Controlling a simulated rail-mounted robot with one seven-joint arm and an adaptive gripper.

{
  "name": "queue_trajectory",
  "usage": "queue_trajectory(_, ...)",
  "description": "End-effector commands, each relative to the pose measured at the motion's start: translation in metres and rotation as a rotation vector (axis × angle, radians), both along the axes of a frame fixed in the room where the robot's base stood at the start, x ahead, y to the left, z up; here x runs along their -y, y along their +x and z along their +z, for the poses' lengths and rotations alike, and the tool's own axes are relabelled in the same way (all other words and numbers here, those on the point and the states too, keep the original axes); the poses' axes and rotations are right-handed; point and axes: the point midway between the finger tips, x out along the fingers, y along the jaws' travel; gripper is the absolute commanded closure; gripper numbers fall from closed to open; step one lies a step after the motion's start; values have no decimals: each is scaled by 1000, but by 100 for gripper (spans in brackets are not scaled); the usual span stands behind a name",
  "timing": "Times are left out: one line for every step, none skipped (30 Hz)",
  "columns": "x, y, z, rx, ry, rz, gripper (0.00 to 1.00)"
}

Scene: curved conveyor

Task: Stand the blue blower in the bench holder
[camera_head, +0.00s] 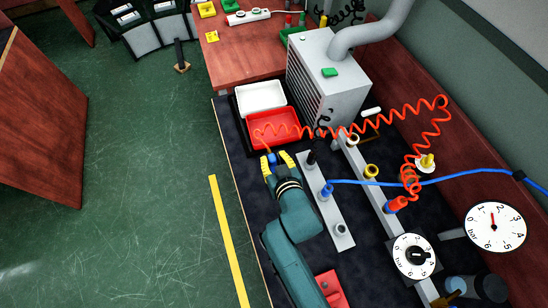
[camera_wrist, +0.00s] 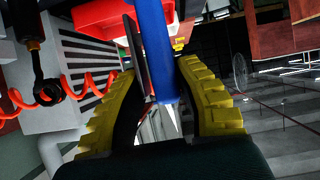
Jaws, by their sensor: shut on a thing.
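My gripper (camera_head: 276,161) is shut on the blue blower (camera_head: 272,158), at the front edge of the red tray. In the wrist view the blower (camera_wrist: 153,50) is a blue tube between my yellow fingers (camera_wrist: 160,110), with a pale pointed tip below. The likely bench holder is a grey metal strip (camera_head: 338,228) to the right of my gripper. The blower is apart from the strip. Its upper end is out of the wrist view.
A coiled orange hose (camera_head: 385,118) stretches from near my gripper across to a red fitting (camera_head: 397,204). A white tray (camera_head: 261,96) and the red tray (camera_head: 282,127) lie ahead. A grey vented box (camera_head: 335,75) stands behind. A second metal rail (camera_head: 372,190) carries fittings and a dial (camera_head: 413,256).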

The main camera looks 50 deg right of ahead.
Motion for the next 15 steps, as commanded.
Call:
queue_trajectory(0, 0, -1, 3, -2, 0, 92)
queue_trajectory(0, 0, -2, 3, -2, 0, 92)
queue_trajectory(0, 0, -3, 2, -1, 0, 92)
queue_trajectory(0, 0, -4, 2, -1, 0, 92)
queue_trajectory(0, 0, -4, 2, -1, 0, 92)
queue_trajectory(0, 0, -6, 2, -1, 0, 92)
queue_trajectory(0, 0, -6, 2, -1, 0, 92)
queue_trajectory(0, 0, -7, 2, -1, 0, 92)
queue_trajectory(0, 0, -8, 2, -1, 0, 92)
queue_trajectory(0, 0, -9, 2, -1, 0, 92)
queue_trajectory(0, 0, -10, 2, -1, 0, 92)
queue_trajectory(0, 0, -11, 2, -1, 0, 92)
queue_trajectory(0, 0, -11, 2, -1, 0, 92)
queue_trajectory(0, 0, -12, 2, -1, 0, 92)
queue_trajectory(0, 0, -13, 2, -1, 0, 92)
